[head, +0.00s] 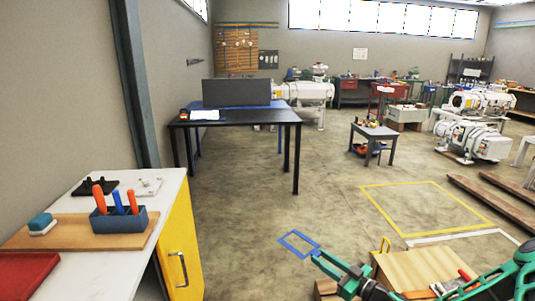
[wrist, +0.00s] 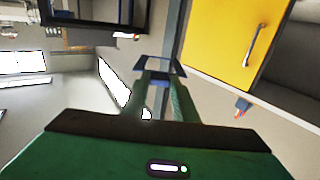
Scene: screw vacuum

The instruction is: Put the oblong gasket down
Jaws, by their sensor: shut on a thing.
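The oblong gasket (head: 291,249) is a thin blue rectangular frame with an open middle. My green gripper (head: 322,259), at the lower middle of the head view, is shut on one end of it. The gasket sticks out from the fingertips to the upper left, seemingly in the air above the floor. In the wrist view the gasket (wrist: 160,57) shows beyond the fingertips of my gripper (wrist: 160,78), its near edge between them.
A white-topped cabinet (head: 95,268) with a yellow door stands at the left. It carries a wooden board (head: 60,233), a blue tool holder (head: 118,220) and a red tray (head: 25,270). A black table (head: 240,116) stands behind. Floor between is open.

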